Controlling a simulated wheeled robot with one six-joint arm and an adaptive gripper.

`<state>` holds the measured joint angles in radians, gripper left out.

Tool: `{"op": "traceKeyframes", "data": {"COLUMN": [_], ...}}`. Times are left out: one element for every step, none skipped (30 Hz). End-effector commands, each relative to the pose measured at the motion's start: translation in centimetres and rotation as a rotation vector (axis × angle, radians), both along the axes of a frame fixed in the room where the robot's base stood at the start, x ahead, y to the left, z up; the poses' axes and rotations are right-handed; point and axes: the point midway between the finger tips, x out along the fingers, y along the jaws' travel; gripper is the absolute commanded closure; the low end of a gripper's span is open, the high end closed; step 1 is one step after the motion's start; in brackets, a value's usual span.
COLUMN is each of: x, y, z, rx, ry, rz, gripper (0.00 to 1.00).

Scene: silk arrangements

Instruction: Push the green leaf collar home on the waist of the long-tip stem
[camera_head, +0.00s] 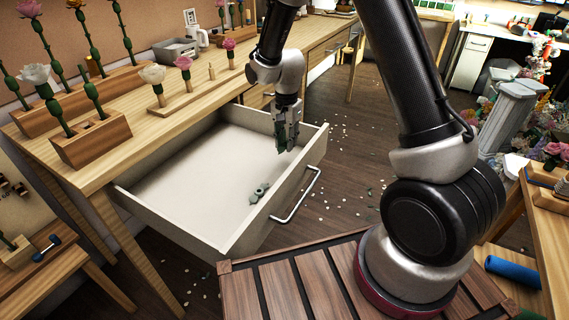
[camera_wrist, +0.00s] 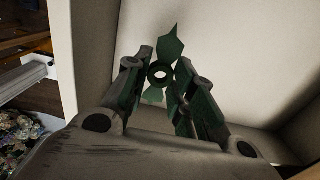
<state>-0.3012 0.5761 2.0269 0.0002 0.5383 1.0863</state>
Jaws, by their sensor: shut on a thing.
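My gripper (camera_head: 287,128) is over the far right part of the open drawer (camera_head: 180,185). It is shut on a green leaf collar (camera_wrist: 166,46), a ring with pointed leaves; the ring's hole faces the wrist camera between the fingers. In the head view, the collar (camera_head: 281,141) is a small dark green shape at the fingertips. A wooden block (camera_head: 92,145) on the bench holds a green stem with a white flower (camera_head: 37,76) and a bare green stem (camera_head: 92,92). I cannot tell which stem is the long-tip one. The collar is well apart from both.
Small grey-green pieces (camera_head: 260,192) lie in the drawer near its front wall. The rest of its floor is clear. A long wooden rack (camera_head: 75,108) with tall flower stems stands behind the block. A low wooden strip (camera_head: 205,92) with more flowers lies to its right.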

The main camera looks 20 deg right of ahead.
Motion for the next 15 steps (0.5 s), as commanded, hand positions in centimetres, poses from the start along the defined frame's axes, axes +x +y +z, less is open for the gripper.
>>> {"op": "traceKeyframes", "data": {"x": [0.0,0.0,0.0,0.0,0.0,0.0,0.0,0.0,0.0,0.0,0.0,0.0,0.0,0.0,0.0], "y": [0.0,0.0,0.0,0.0,0.0,0.0,0.0,0.0,0.0,0.0,0.0,0.0,0.0,0.0,0.0], "z": [0.2,0.4,0.5,0.7,0.8,1.0,1.1,1.3,1.5,1.6,1.7,1.9,2.0,2.1,2.3], "rx": [0.0,0.0,0.0,0.0,0.001,0.0,0.0,0.0,0.0,0.0,0.001,0.0,0.0,0.001,0.001], "ry": [0.0,0.0,0.0,0.0,-0.001,-0.001,-0.001,-0.001,-0.001,-0.001,-0.001,0.0,0.0,-0.001,-0.001], "rz": [0.0,0.0,0.0,0.0,0.0,0.0,0.0,0.0,0.0,0.0,0.0,0.0,0.0,0.0,0.0], "gripper": [1.0,1.0,1.0,1.0,1.0,1.0,1.0,1.0,1.0,1.0,1.0,1.0,1.0,1.0,1.0]}}
